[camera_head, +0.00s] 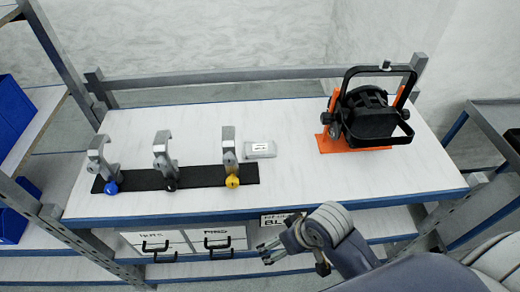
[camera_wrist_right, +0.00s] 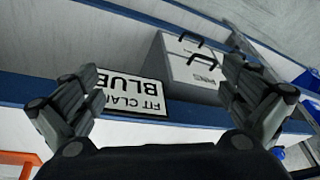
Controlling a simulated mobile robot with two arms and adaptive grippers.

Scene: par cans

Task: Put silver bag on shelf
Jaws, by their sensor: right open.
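The silver bag (camera_head: 261,149), a small flat grey packet with a white label, lies on the white shelf top (camera_head: 300,180), just right of the clamp with the yellow knob. My right gripper (camera_head: 293,252) is open and empty in front of the shelf's blue front edge, below and nearer than the bag. In the right wrist view the two fingers of my right gripper (camera_wrist_right: 160,78) are spread apart, with a label sign (camera_wrist_right: 140,95) and drawer box between and beyond them. The bag does not show in that view. My left gripper is not in view.
Several silver clamps (camera_head: 163,152) with coloured knobs stand on a black mat (camera_head: 200,177). A black lamp (camera_head: 368,112) stands on an orange base (camera_head: 327,143) at right. White drawer boxes (camera_head: 155,243) sit below.

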